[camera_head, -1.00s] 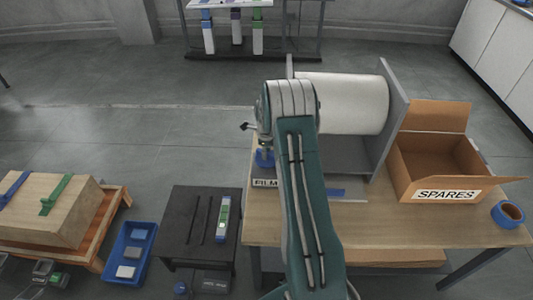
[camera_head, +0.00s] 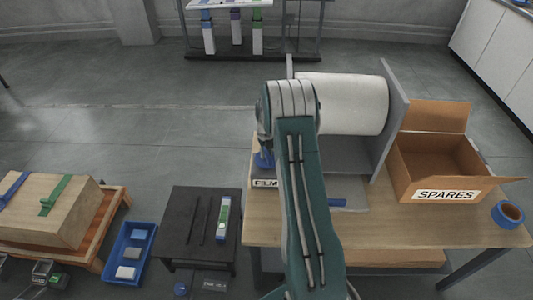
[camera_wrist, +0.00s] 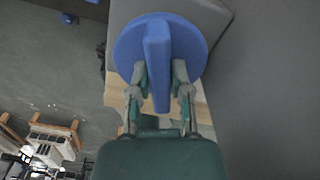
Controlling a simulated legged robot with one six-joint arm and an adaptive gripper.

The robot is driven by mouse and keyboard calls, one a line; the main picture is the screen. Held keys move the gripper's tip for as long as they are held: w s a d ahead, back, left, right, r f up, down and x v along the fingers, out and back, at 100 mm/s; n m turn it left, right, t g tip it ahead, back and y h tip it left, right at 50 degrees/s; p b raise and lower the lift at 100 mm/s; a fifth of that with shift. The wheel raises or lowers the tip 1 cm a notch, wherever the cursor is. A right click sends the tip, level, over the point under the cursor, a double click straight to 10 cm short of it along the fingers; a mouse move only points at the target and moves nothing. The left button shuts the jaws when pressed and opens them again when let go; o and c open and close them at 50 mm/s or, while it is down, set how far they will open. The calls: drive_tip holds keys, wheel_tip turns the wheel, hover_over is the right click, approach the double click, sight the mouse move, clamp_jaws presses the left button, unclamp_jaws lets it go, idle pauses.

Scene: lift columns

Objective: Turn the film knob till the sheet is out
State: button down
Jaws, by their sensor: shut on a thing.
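The blue round film knob (camera_wrist: 188,38) with its raised bar fills the upper middle of the wrist view. My gripper (camera_wrist: 161,75) is shut on the bar, one finger on each side. In the head view only a bit of the knob (camera_head: 264,160) shows left of my arm, which hides the gripper. The big white film roll (camera_head: 345,104) lies across its stand on the table.
A FILM label (camera_head: 265,183) sits on the table's left edge. The stand's tall grey side plate (camera_head: 393,115) rises right of the roll. An open SPARES box (camera_head: 446,195) and blue tape (camera_head: 508,214) stand farther right. A black stand (camera_head: 190,255) is left of the table.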

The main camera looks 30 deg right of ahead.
drive_tip(key=shift+w, duration=0.2)
idle(0.4)
drive_tip(key=c, duration=0.6)
unclamp_jaws()
drive_tip(key=shift+o, duration=0.2)
drive_tip(key=shift+r, duration=0.1)
wheel_tip(320, 180, up, 12)
